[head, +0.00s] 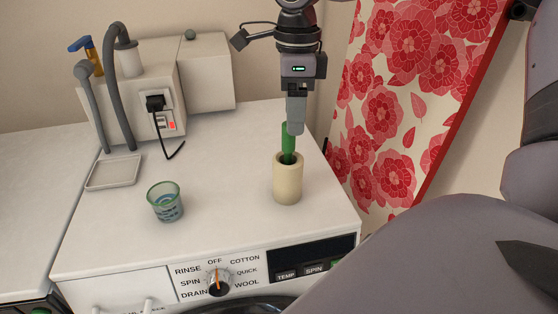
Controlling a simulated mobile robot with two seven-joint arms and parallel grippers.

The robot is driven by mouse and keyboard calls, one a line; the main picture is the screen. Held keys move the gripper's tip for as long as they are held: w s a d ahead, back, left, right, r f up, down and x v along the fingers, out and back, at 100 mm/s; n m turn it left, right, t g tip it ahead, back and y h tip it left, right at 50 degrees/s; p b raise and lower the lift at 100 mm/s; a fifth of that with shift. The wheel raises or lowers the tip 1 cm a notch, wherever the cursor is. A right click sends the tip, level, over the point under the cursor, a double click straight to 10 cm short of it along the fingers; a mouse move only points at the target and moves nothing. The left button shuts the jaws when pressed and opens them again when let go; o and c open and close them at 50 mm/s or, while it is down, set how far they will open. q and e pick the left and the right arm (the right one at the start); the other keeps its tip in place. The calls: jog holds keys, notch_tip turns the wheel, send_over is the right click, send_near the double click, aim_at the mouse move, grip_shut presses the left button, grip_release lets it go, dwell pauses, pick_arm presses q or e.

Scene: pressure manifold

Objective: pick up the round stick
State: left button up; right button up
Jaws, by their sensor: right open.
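The round stick (288,145) is green and stands upright in a cream cylindrical holder (288,186) on the white washing machine top. Its lower part is hidden inside the holder. My right gripper (295,129) points straight down at the stick's upper end, and its finger overlaps the stick's top right side in the head view. The gripper is open. I cannot tell whether the stick's top is between the fingers or behind them. My left gripper is not in view.
A glass with bluish liquid (166,203) stands left of the holder. A shallow tray (114,173) lies behind it, near a grey box (150,88) with hoses and a plugged cable. A red floral panel (405,95) rises at right. The front middle of the top is clear.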

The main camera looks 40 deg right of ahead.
aim_at(288, 146)
jog(key=shift+w+a+f, duration=0.1)
jog(key=shift+w+f, duration=0.1)
jog(key=shift+f, duration=0.5)
jog(key=f, duration=0.6)
jog(key=shift+w+a+f+p, duration=0.15)
jog(key=shift+w+f+p, duration=0.1)
jog(key=shift+p, duration=0.05)
jog(key=shift+c, duration=0.4)
grip_shut()
